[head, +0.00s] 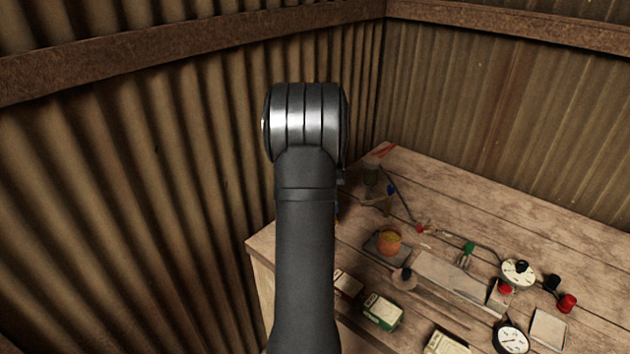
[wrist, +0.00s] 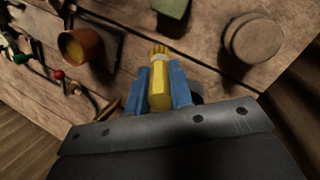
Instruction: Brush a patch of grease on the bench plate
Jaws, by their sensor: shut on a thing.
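My gripper (wrist: 158,88) has blue fingers, shut on a yellow brush (wrist: 158,92) with a pale collar and short yellow bristles pointing away from the wrist camera. In the head view my arm hides the gripper and brush. An orange pot (head: 389,239) with yellowish contents stands on a small dark plate (head: 371,248); the pot also shows at upper left in the wrist view (wrist: 80,45), apart from the brush. A long grey plate (head: 450,276) lies mid-bench; I cannot tell which plate is the bench plate. No grease patch can be made out.
The wooden bench (head: 560,240) stands in a corner of corrugated walls. Right of the pot are a green-topped tool (head: 466,254), a dial (head: 518,272), a black-rimmed dial (head: 510,337) and a red knob (head: 567,303). A green box (head: 383,311) lies at the front. The back right is clear.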

